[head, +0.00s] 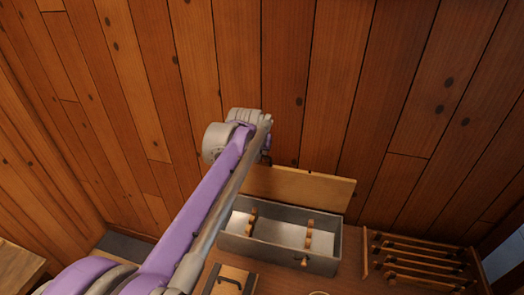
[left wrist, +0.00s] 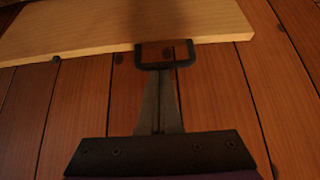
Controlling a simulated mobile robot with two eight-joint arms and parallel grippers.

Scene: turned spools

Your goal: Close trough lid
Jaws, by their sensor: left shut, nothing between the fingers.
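The trough (head: 277,253) is a grey open-topped box standing on the bench against the plank wall. Its pale wooden lid (head: 308,188) is raised along the back, so the trough is open. In the left wrist view the lid (left wrist: 120,25) crosses the top, with a black U-shaped handle (left wrist: 165,66) at its edge. My left gripper (head: 266,159) is at the lid's upper left edge in the head view. Its shut, empty fingers (left wrist: 160,85) point at the handle; I cannot tell whether they touch it. My right gripper is not in view.
Small wooden pieces (head: 308,233) show inside the trough. A wooden rack with several bars (head: 418,262) stands to the right. A wooden board with a dark handle (head: 230,282) lies in front of the trough. The plank wall is close behind.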

